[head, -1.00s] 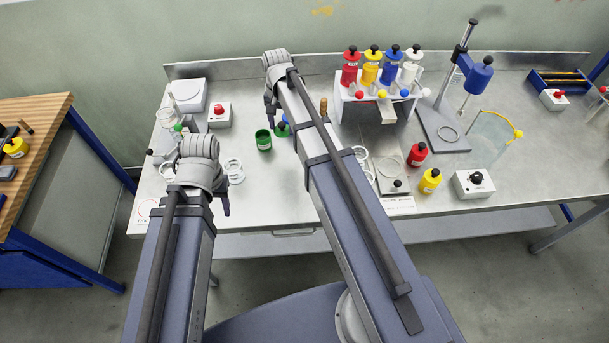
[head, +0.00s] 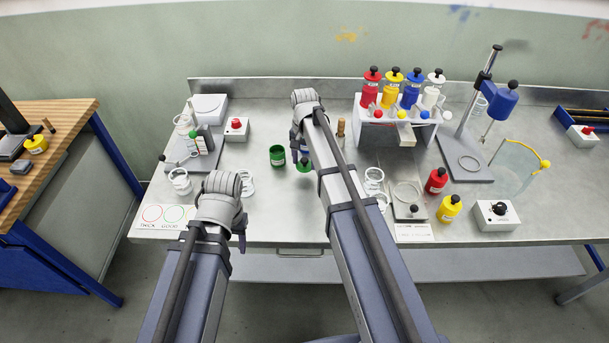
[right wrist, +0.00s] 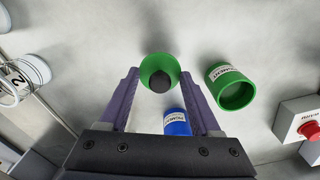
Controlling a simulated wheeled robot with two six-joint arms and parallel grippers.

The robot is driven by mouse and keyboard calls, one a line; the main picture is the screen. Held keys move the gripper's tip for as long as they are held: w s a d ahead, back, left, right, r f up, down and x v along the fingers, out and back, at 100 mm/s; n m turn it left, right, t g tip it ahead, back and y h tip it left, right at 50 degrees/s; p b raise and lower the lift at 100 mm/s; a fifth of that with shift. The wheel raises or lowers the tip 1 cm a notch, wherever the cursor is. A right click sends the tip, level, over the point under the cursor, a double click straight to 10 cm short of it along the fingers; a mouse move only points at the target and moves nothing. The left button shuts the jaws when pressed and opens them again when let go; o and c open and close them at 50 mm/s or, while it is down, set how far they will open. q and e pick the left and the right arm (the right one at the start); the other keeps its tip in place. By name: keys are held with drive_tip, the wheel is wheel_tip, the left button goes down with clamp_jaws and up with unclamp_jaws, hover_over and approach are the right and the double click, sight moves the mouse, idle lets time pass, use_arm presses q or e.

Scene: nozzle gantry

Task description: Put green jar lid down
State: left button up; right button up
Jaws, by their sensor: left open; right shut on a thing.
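The green jar lid (right wrist: 150,66) with a black knob sits between the fingertips of my right gripper (right wrist: 160,78), which is shut on it. In the head view the lid (head: 304,167) shows just below the right gripper (head: 299,153). I cannot tell whether the lid touches the bench. The open green jar (head: 277,157) stands upright just left of the lid; it also shows in the right wrist view (right wrist: 222,77), right of the lid. My left gripper (head: 241,236) is open and empty, in front of the bench's front edge.
A blue labelled jar (right wrist: 177,122) shows beyond the right gripper. A box with a red button (head: 236,131) stands at the back left. Bare bench (head: 270,205) lies in front of the jar.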

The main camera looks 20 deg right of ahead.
sight(304, 167)
drive_tip(key=shift+f, duration=0.1)
wheel_tip(304, 167, down, 4)
drive_tip(key=b, duration=0.3)
drive_tip(key=shift+b, duration=0.4)
drive_tip(key=shift+r, duration=0.2)
drive_tip(key=shift+f, duration=0.15)
drive_tip(key=o, duration=1.3)
